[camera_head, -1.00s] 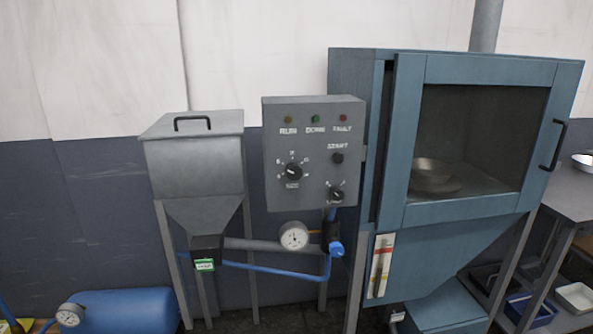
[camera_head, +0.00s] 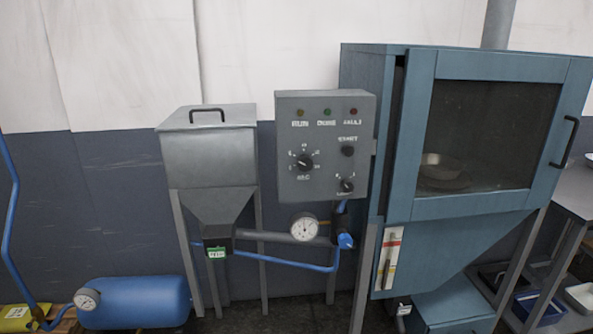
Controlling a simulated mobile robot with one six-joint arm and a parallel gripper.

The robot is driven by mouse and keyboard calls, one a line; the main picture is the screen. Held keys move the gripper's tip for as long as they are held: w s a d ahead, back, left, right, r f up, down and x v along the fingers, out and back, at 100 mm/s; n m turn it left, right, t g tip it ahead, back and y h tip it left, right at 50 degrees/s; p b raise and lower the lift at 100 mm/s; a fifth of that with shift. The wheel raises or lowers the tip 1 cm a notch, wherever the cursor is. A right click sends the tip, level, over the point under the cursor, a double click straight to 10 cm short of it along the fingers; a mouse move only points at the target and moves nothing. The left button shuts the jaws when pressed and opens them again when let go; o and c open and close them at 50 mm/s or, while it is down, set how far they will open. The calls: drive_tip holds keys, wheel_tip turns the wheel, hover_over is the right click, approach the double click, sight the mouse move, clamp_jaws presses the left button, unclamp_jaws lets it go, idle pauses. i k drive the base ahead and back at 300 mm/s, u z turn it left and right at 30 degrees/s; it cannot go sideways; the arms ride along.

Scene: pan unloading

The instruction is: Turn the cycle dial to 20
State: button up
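The control panel (camera_head: 325,190) is a grey box mounted left of the blue cabinet. The larger black dial (camera_head: 304,162), with small marks around it and a label below, is on the panel's left side. A smaller black dial (camera_head: 347,185) is at the lower right of the panel, below the start button (camera_head: 348,151). The labels and the dial numbers are too blurred to read surely, so I cannot tell which value either dial points at. My gripper is not in view.
The blue cabinet (camera_head: 424,208) stands right of the panel, its windowed door closed, with a round pan (camera_head: 442,172) inside. A grey hopper (camera_head: 208,150) stands left. Below are a gauge (camera_head: 304,227), blue pipes and a blue tank (camera_head: 137,302). A grey table (camera_head: 573,196) is at the right edge.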

sight(305, 162)
drive_tip(key=u, duration=0.2)
drive_tip(key=k, duration=0.5)
drive_tip(key=u, duration=1)
drive_tip(key=k, duration=0.9)
drive_tip(key=u, duration=1.1)
drive_tip(key=i, duration=0.95)
drive_tip(key=z, duration=0.45)
drive_tip(key=i, duration=0.95)
drive_tip(key=z, duration=0.4)
